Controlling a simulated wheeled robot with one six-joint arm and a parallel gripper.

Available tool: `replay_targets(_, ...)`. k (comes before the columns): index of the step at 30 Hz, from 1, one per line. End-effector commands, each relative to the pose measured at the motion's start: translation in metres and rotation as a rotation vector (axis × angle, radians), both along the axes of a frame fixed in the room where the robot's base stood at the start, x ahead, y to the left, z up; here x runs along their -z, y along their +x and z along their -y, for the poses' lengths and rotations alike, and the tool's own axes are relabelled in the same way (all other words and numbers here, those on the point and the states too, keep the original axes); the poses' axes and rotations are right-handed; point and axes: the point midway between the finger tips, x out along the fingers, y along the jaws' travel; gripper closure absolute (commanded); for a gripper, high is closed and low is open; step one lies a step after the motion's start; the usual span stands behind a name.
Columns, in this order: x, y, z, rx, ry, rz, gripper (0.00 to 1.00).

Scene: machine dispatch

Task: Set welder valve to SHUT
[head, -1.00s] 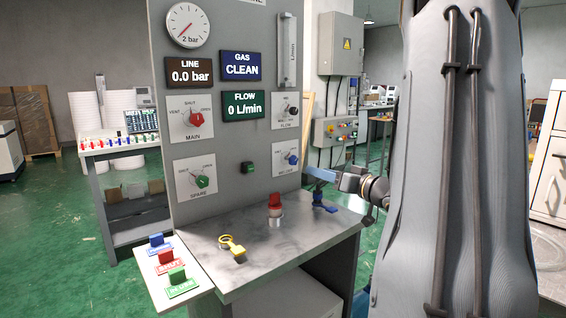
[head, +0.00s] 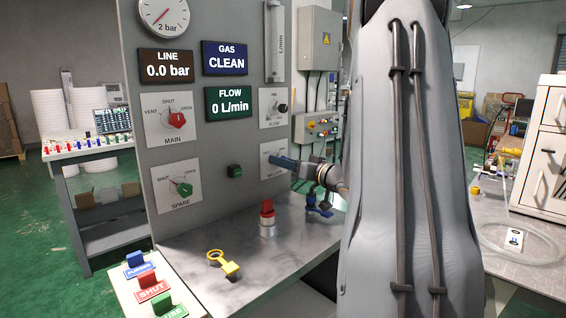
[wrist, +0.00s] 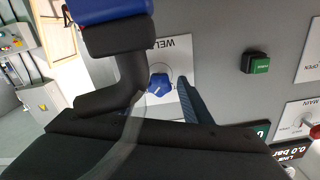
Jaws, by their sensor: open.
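The welder valve is a blue knob (wrist: 160,85) on a white plate on the grey panel. The wrist view shows it upside down, with part of the plate's lettering readable. I cannot read its setting clearly. My gripper is open and empty in front of the plate.
The red main knob (head: 177,121), green spare knob (head: 184,188) and dark flow knob (head: 282,107) share the panel. A green button (head: 235,171) is nearby. A red-topped part (head: 267,212) and a yellow ring tag (head: 224,262) are on the bench below. Coloured tags (head: 152,285) lie at front left.

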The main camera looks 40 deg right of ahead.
Motion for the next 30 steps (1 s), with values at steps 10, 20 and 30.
replay_targets(10, 0.0000, 0.0081, 0.0005, 0.004, 0.001, 0.001, 0.55)
replay_targets(20, 0.0000, 0.0079, 0.0005, 0.004, 0.001, 0.001, 0.96)
replay_targets(30, 0.0000, 0.0079, 0.0002, 0.003, -0.056, 0.008, 0.96)
